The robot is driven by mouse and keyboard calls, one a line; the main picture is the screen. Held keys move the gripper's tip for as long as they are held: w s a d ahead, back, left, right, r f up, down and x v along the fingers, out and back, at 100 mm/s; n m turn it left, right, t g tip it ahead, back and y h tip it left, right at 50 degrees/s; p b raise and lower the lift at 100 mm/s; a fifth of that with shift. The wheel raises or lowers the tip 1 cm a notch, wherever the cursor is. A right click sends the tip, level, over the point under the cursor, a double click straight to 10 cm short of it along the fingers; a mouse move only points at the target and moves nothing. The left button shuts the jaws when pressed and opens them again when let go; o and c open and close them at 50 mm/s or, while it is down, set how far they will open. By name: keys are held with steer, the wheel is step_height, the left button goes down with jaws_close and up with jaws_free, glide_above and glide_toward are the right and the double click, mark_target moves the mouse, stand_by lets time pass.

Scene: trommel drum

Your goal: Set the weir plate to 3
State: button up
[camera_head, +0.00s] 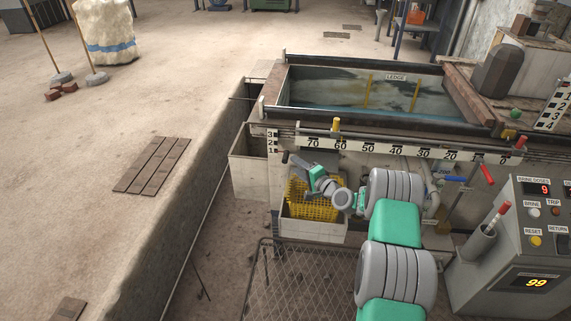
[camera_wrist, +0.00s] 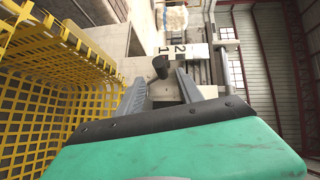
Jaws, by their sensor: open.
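A small vertical scale (camera_head: 270,141) marked 3, 2, 1 is at the tank's left front corner. In the wrist view a white plate (camera_wrist: 170,50) shows the figures 1 and 2. A black knob (camera_wrist: 160,67) stands just below those figures; it also shows in the head view (camera_head: 285,157). It is probably the weir plate's handle, but I cannot read its setting. My gripper (camera_wrist: 161,84) is open, its fingers pointing at the knob, which appears between the fingertips. I cannot tell whether they reach around it. My gripper also shows in the head view (camera_head: 303,163).
A yellow mesh basket (camera_head: 313,204) is close below my gripper and fills the left of the wrist view (camera_wrist: 50,90). A long scale (camera_head: 383,149) runs along the tank front. A control console (camera_head: 520,255) and a mesh fence (camera_head: 300,285) stand nearer.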

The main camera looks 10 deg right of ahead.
mark_target(286, 159)
steer(key=b+x, duration=0.2)
steer(key=x, duration=0.5)
steer(key=shift+a+f, duration=0.1)
steer(key=shift+a, duration=0.1)
steer(key=shift+w, duration=0.2)
steer(key=shift+c, duration=0.2)
jaws_close()
stand_by(0.6)
